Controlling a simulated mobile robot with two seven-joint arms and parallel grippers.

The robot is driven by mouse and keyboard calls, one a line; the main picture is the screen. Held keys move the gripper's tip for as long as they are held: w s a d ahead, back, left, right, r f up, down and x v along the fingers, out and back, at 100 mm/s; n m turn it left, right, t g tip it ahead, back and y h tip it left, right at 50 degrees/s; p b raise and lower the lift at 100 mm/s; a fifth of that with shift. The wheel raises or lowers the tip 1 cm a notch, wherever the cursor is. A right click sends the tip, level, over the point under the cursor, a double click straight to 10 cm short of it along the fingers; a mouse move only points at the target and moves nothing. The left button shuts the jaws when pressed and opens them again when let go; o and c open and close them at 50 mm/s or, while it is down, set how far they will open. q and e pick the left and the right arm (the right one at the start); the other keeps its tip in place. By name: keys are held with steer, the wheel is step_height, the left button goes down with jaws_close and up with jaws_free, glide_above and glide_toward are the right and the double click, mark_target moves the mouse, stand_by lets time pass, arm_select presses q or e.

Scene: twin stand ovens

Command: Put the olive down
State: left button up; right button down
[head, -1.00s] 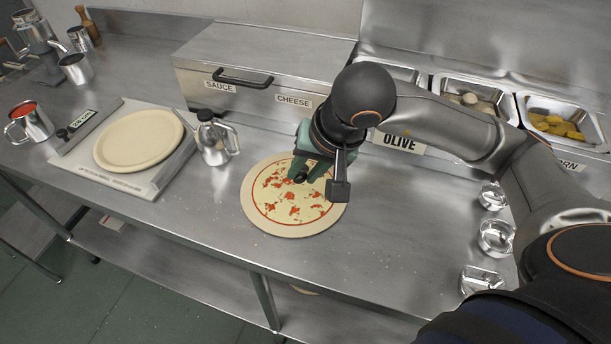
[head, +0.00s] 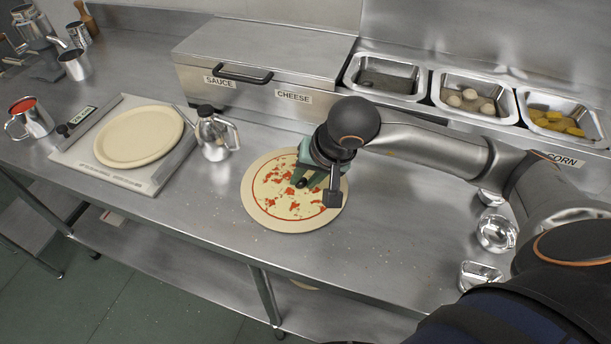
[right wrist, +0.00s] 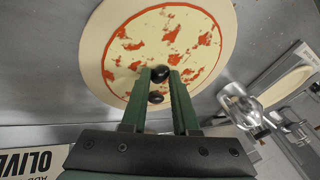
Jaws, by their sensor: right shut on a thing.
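The black olive (head: 300,183) is between the fingertips of my right gripper (head: 304,177), over the pizza. In the right wrist view the olive (right wrist: 160,74) sits at the tips of the green fingers (right wrist: 161,80), which are shut on it. A second dark round spot shows between the fingers there; I cannot tell what it is. The pizza (head: 275,208) is a round base with a red sauce ring, pale cheese and red bits. The gripper hides its upper right part. I cannot tell whether the olive touches the pizza. My left gripper is not in view.
A steel pitcher (head: 214,138) stands left of the pizza, beside a board (head: 163,172) with a plain dough base (head: 139,137). The sauce and cheese box (head: 262,55) and topping bins (head: 385,78) are behind. Small steel bowls (head: 495,234) stand at right. Counter in front is clear.

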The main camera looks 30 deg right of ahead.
steer(key=c, duration=0.9)
jaws_free()
steer(key=shift+f, duration=0.1)
steer(key=shift+c, duration=0.2)
steer(key=shift+s+r+p, duration=0.1)
steer(key=shift+r+p, duration=0.2)
steer(key=shift+r, duration=0.1)
steer(key=v, duration=1.1)
steer(key=shift+s+r, duration=0.2)
steer(key=shift+r, duration=0.05)
